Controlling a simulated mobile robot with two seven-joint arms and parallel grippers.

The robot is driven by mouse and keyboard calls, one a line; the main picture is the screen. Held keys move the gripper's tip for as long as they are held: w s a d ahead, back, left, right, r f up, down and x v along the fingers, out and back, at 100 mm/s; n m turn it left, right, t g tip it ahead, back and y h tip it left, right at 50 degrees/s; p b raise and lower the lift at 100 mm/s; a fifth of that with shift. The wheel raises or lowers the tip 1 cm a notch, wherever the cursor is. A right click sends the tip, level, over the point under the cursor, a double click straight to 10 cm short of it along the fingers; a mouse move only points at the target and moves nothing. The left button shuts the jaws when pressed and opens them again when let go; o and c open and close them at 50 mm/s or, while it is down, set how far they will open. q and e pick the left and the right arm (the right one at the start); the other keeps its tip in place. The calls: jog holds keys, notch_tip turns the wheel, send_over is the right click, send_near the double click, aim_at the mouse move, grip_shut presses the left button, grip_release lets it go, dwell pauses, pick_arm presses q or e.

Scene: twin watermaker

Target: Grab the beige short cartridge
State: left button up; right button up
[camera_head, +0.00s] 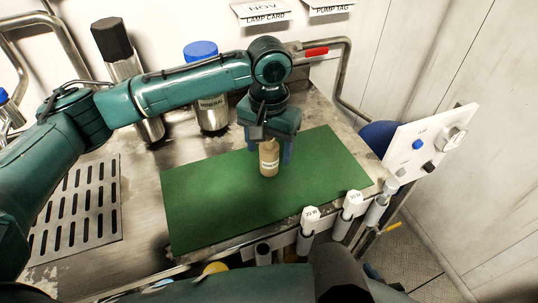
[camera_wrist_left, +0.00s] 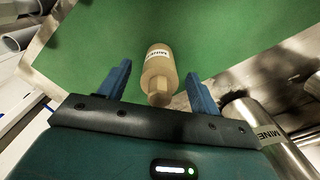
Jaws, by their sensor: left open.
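The beige short cartridge (camera_head: 269,160) stands on the green mat (camera_head: 205,200), with a white label around it. My left gripper (camera_head: 272,150) is over it, pointing down, open, with its blue fingers on either side. In the left wrist view the cartridge (camera_wrist_left: 158,72) shows between the two open fingers (camera_wrist_left: 159,74), with a gap on each side and its narrower cap end toward the palm. The fingers do not appear to touch it. My right gripper is not in view.
A steel canister with a blue lid (camera_head: 211,105) and a taller black-capped one (camera_head: 127,65) stand behind the mat. A slotted drain (camera_head: 75,210) lies left. White-capped holders (camera_head: 309,215) line the front edge. A white panel (camera_head: 425,140) stands right. The mat's left part is clear.

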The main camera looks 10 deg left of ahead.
pick_arm(q)
jog(key=shift+f, duration=0.3)
jog(key=shift+c, duration=0.4)
jog(key=c, duration=1.1)
